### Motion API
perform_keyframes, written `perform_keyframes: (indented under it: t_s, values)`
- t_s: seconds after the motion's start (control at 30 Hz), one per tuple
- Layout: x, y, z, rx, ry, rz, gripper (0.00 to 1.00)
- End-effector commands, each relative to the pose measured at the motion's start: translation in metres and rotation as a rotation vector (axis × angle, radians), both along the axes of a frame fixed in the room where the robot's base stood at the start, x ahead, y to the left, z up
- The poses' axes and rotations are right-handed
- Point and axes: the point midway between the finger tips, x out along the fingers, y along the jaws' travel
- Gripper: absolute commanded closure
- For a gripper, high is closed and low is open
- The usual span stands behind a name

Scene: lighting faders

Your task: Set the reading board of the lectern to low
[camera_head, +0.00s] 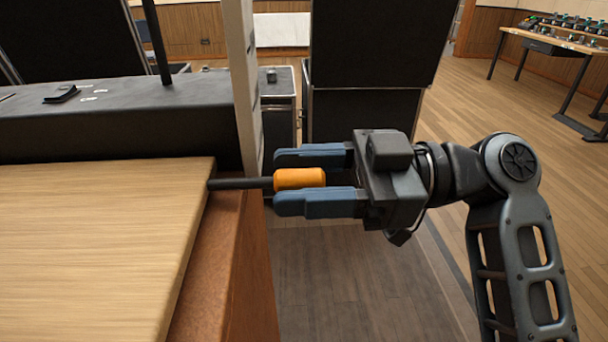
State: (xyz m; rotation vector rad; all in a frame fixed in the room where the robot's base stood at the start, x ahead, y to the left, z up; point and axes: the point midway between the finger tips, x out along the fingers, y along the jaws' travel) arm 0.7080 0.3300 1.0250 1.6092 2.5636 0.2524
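The lectern's reading board (95,235) is a pale wooden slab at the lower left, on a reddish-brown wooden body (238,265). A dark rod (238,184) with an orange grip (299,178) sticks out to the right from beside the board's edge. My gripper (298,180) points left, with its two blue fingers apart on the far and near sides of the orange grip. A gap shows between the grip and the near finger. The far finger also looks apart from it. The board's tilt is hard to tell from this view.
A pale upright post (243,80) stands just behind the rod and near the far finger. Dark cases (365,105) stand behind my gripper. A table with equipment (560,40) is at the far right. The wooden floor (440,120) between is clear.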

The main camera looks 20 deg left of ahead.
Motion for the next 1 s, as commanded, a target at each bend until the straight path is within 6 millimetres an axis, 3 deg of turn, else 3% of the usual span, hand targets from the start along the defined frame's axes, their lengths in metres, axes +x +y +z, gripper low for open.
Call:
perform_keyframes:
  t_s: [0.5, 0.87, 1.0]
  values:
    - [0.0, 0.0, 0.0, 0.0, 0.0, 0.0, 1.0]
    - [0.0, 0.0, 0.001, 0.003, -0.006, 0.0, 1.0]
    - [-0.001, -0.001, 0.02, 0.037, -0.08, 0.002, 1.0]
